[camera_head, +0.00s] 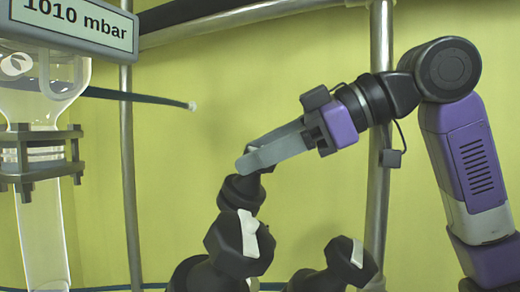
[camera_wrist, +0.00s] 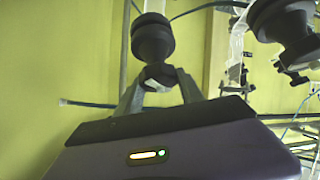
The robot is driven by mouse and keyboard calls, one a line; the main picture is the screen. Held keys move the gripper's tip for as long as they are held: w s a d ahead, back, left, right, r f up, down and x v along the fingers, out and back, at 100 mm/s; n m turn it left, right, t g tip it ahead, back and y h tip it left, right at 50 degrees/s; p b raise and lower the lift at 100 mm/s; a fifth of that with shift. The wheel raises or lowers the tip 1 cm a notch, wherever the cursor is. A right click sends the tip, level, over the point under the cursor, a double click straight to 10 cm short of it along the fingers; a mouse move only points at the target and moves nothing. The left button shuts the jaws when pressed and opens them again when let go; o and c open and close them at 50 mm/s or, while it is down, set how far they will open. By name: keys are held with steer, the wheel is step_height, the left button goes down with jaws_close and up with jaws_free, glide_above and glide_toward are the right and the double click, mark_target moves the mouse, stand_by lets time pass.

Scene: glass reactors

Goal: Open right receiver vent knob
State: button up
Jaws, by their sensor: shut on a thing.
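My gripper (camera_head: 255,162) reaches in from the upper right in the head view, with its grey fingers at the top of a black fitting. In the wrist view, the two fingers close around a small dark knob (camera_wrist: 158,73) from both sides. I take this as the vent knob; no label shows. A black rounded body (camera_wrist: 152,38) lies just beyond it. In the head view, the black fitting (camera_head: 240,194) shows below the fingers, while the gripped knob itself is mostly hidden by them.
Two black valve parts with white marks, one at lower centre (camera_head: 240,246) and one at lower right (camera_head: 348,262), sit below my arm. A glass vessel (camera_head: 42,225) in a grey clamp stands at left under a 1010 mbar display (camera_head: 75,25). Metal posts (camera_head: 130,160) stand behind.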

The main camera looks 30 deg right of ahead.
steer(key=o, duration=1.4)
